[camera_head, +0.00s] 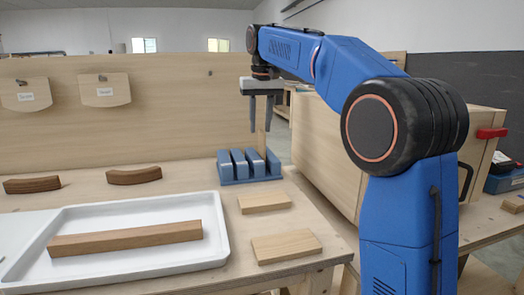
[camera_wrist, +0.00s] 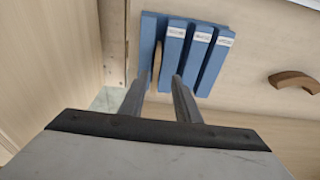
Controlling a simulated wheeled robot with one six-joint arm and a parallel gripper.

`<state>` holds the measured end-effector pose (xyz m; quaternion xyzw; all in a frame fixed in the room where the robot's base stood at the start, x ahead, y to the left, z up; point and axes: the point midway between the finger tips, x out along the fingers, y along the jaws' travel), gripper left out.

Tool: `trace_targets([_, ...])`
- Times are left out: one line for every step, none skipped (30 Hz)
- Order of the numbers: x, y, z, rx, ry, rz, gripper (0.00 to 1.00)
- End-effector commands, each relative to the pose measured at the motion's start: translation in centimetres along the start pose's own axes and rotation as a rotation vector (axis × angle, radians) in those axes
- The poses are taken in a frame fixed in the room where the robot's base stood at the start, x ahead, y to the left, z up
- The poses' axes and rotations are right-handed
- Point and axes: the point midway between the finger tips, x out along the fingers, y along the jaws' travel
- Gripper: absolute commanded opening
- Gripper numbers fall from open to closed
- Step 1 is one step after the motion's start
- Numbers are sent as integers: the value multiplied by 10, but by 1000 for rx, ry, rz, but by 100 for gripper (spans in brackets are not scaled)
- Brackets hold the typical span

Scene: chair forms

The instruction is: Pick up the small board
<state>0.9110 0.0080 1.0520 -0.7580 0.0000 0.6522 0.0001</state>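My gripper (camera_head: 261,128) hangs pointing down above the back of the bench, over the blue slotted rack (camera_head: 248,165). Which piece is the small board is not marked.
A white tray (camera_head: 218,250) holds a long brown wooden bar (camera_head: 125,239). Two curved brown pieces (camera_head: 134,176) (camera_head: 32,185) lie behind it. A wooden back panel (camera_head: 180,110) with hanging templates (camera_head: 105,91) rises behind. A large wooden box (camera_head: 330,150) stands right of the rack.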

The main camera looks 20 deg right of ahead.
Motion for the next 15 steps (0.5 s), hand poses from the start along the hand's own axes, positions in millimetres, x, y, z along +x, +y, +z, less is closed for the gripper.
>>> trace_targets([7, 0, 0, 0, -2, 0, 30])
trace_targets([11, 0, 0, 0, -2, 0, 30])
trace_targets([15, 0, 0, 0, -1, 0, 30])
trace_targets([17, 0, 0, 0, 0, 0, 30])
trace_targets([19, 0, 0, 0, -1, 0, 30])
trace_targets([22, 0, 0, 0, -1, 0, 30])
trace_targets([23, 0, 0, 0, -1, 0, 30])
trace_targets([24, 0, 0, 0, -1, 0, 30])
trace_targets([26, 1, 0, 0, -1, 0, 30])
trace_targets([27, 1, -1, 0, 0, 0, 30])
trace_targets([30, 2, -1, 0, 0, 0, 30])
trace_targets([34, 3, -2, 0, -1, 0, 30])
trace_targets([39, 4, -2, 0, -2, 0, 30])
trace_targets([43, 5, -2, 0, -3, 0, 30])
trace_targets([48, 7, -4, 0, -1, 0, 30])
